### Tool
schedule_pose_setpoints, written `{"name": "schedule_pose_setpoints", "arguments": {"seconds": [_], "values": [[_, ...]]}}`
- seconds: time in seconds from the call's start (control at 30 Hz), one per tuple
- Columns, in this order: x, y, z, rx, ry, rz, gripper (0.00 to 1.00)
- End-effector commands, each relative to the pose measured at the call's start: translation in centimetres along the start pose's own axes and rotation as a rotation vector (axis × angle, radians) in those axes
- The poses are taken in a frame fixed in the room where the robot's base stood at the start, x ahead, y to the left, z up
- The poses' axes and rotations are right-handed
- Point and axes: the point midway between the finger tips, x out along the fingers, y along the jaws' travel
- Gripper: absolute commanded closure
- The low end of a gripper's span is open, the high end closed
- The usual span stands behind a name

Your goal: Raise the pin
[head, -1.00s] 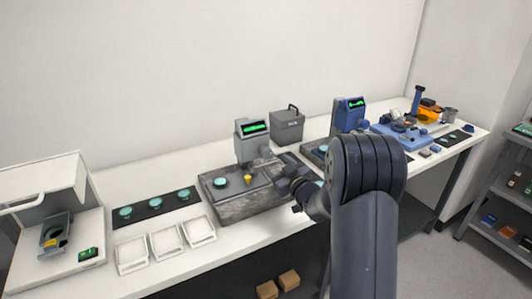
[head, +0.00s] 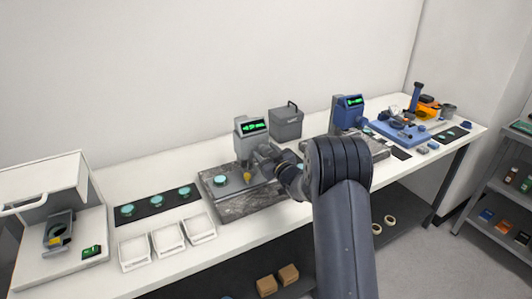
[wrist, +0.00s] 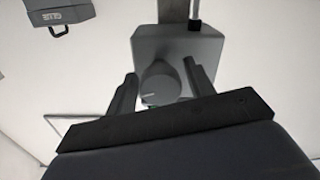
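No part that I can surely name as the pin shows. A grey gauge (head: 250,131) with a green lit display stands on a speckled stone base (head: 225,207), with a small yellow part (head: 247,177) low at its front. My gripper (head: 258,158) is at the right of the gauge's front, close to the yellow part. In the wrist view my gripper (wrist: 160,67) is open. Its two dark fingers stand on either side of a rounded grey part (wrist: 160,84) below the gauge's grey housing (wrist: 177,45), with gaps visible beside it. Contact is hard to judge.
A teal disc (head: 220,181) lies on the stone base. A dark strip (head: 155,203) with teal discs and several white trays (head: 167,238) are to the left. A grey case (head: 286,123) stands behind. A second, blue gauge (head: 347,115) is to the right.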

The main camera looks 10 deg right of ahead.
Motion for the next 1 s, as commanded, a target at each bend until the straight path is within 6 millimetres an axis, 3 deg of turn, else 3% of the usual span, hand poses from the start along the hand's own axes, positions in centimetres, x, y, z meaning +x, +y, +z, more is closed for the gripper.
{"name": "schedule_pose_setpoints", "arguments": {"seconds": [0.43, 0.77, 1.0], "values": [[-0.02, 0.0, -0.01, 0.0, 0.0, 0.0, 0.85], [-0.02, -0.04, 0.05, 0.053, 0.001, 0.0, 0.85], [-0.03, -0.1, 0.15, 0.208, 0.0, 0.0, 0.85]]}}
